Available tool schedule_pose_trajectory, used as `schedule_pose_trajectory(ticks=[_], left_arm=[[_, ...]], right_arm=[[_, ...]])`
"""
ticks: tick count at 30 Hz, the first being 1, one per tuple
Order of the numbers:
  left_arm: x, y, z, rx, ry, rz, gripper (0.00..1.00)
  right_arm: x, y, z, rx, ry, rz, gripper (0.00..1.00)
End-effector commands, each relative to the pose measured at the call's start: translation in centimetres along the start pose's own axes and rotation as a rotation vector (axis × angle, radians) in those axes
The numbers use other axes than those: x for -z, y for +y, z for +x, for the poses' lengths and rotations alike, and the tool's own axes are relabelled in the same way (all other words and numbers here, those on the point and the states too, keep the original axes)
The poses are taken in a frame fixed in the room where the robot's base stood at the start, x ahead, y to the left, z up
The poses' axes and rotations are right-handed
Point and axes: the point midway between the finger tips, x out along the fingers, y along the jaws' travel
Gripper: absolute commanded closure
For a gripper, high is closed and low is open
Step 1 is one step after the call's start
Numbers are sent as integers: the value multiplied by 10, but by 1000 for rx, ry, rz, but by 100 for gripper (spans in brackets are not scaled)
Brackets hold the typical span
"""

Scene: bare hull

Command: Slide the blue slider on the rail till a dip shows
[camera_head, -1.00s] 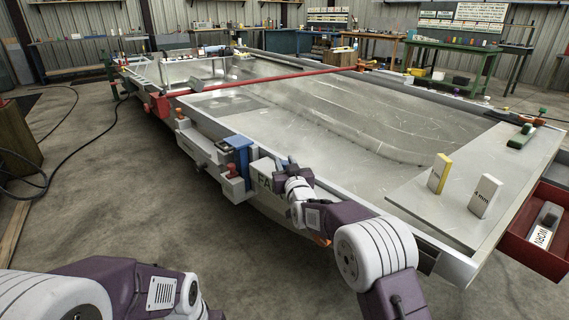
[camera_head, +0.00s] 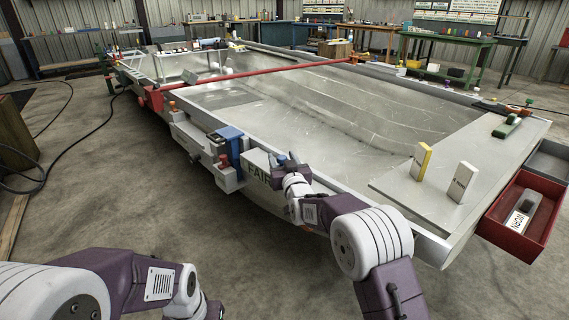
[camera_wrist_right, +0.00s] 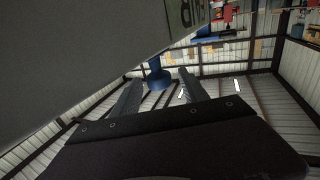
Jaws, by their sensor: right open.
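The blue slider (camera_head: 232,142) sits on the rail (camera_head: 192,137) along the hull's near side. It stands upright beside grey blocks and a small red knob (camera_head: 224,160). My right gripper (camera_head: 284,160) is open and empty, to the right of the slider and apart from it, by the lettered grey panel (camera_head: 258,168). In the right wrist view its two fingers (camera_wrist_right: 160,92) are spread, with a blue part (camera_wrist_right: 158,75) seen beyond and between them. My left arm is at the lower left, and its gripper (camera_head: 213,309) barely shows at the bottom edge. I cannot make out a dip.
A red bar (camera_head: 250,77) crosses the hull. On the right, a yellow-edged block (camera_head: 421,161) and a white block (camera_head: 462,182) stand on a grey plate (camera_head: 400,183). A red drawer (camera_head: 500,232) holds a piece marked WORN.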

Motion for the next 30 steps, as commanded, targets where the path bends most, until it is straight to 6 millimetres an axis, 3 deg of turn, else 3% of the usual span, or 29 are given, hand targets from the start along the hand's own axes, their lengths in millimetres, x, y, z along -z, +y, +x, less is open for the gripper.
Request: schedule_pose_trajectory(ticks=[13, 16, 30], left_arm=[[3, 1, -28, 0, 0, 0, 64], [2, 0, -19, 0, 0, 0, 64], [2, 0, -18, 0, 0, 0, 64]], right_arm=[[4, 0, -64, 1, -1, -1, 48], [-1, 0, -76, 1, 1, 0, 48], [0, 0, -85, 1, 1, 0, 48]])
